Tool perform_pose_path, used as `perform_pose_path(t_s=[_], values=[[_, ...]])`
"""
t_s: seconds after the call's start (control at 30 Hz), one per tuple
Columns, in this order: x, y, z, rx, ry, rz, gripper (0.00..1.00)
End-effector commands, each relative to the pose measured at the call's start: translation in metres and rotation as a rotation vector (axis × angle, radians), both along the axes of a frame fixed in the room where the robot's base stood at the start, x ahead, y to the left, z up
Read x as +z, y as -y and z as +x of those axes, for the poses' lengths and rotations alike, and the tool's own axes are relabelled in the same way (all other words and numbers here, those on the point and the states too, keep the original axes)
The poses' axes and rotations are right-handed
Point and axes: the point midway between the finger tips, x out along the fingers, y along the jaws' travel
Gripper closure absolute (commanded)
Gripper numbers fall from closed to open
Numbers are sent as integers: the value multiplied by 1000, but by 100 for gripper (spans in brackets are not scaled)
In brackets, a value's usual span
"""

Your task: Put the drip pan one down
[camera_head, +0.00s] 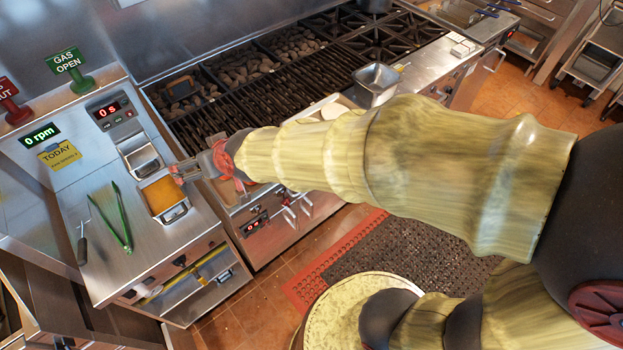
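My gripper (186,172) is at the left end of my arm, over the gap between the left steel counter and the grill front. Its reddish fingers point left toward the counter. The fingers are small and partly hidden, so I cannot tell whether they are open or shut, or whether they hold anything. No drip pan is labelled. A small steel pan with orange contents (161,194) sits on the left counter, just left of and below the fingertips. An empty-looking steel pan (142,160) is behind it. I cannot tell which thing is drip pan one.
Green tongs (122,216) and a dark-handled tool (82,248) lie on the left counter (100,270). The char grill grates (300,85) are behind my arm. A square steel container (376,78) stands at the grill's front edge. Red floor mat edging (335,262) lies below.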

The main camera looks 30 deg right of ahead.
Motion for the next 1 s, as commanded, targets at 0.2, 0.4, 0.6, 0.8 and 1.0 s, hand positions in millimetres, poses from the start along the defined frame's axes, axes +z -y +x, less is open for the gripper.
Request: perform_pose_path(t_s=[0.2, 0.4, 0.6, 0.8, 1.0], values=[[55, 115, -101, -78, -148, -100, 0], [64, 176, -186, -170, -266, -185, 0], [64, 193, -214, -205, -312, -210, 0], [64, 192, -214, -204, -313, -211, 0], [51, 192, -214, -202, -313, -211, 0]])
